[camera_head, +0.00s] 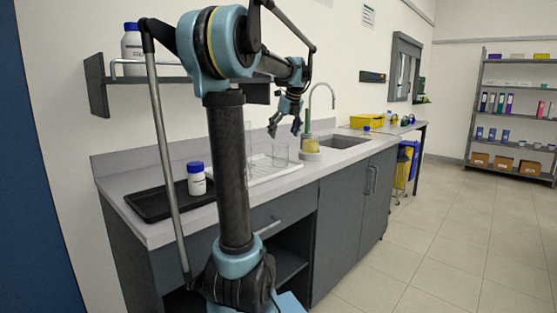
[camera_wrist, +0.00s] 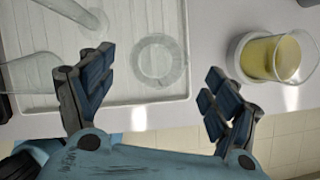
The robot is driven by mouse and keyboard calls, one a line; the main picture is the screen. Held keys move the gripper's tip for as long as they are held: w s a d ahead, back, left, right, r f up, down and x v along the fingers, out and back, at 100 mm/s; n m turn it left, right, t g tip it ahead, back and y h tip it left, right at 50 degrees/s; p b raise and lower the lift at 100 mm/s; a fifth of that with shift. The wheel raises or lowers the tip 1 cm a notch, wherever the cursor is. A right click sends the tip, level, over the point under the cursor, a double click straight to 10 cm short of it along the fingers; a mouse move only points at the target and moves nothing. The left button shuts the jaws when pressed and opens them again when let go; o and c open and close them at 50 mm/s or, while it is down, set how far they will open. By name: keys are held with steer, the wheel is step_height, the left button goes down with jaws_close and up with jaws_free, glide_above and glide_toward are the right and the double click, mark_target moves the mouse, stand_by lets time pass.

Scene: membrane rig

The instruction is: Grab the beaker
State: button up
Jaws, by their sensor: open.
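A clear, empty glass beaker (camera_head: 280,155) stands upright on a white ribbed tray (camera_head: 262,174). In the wrist view this beaker (camera_wrist: 160,62) shows from above as a pale ring, ahead of and between the fingers. A second beaker (camera_head: 311,146) with yellow liquid stands on a round white base beside the tray; it also shows in the wrist view (camera_wrist: 279,57), right of the fingers. My gripper (camera_head: 284,130) is open and empty, above the counter near the clear beaker. It is also in the wrist view (camera_wrist: 160,95), not touching either beaker.
Other clear glassware (camera_wrist: 35,73) lies or stands on the tray left of the fingers. The sink (camera_head: 344,141) and tall faucet (camera_head: 322,88) are beyond the yellow beaker.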

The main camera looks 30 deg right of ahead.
mark_target(278, 153)
steer(key=x, duration=0.5)
steer(key=shift+f, duration=0.35)
steer(key=shift+x, duration=2.7)
steer(key=shift+s, duration=0.15)
steer(key=c, duration=1.2)
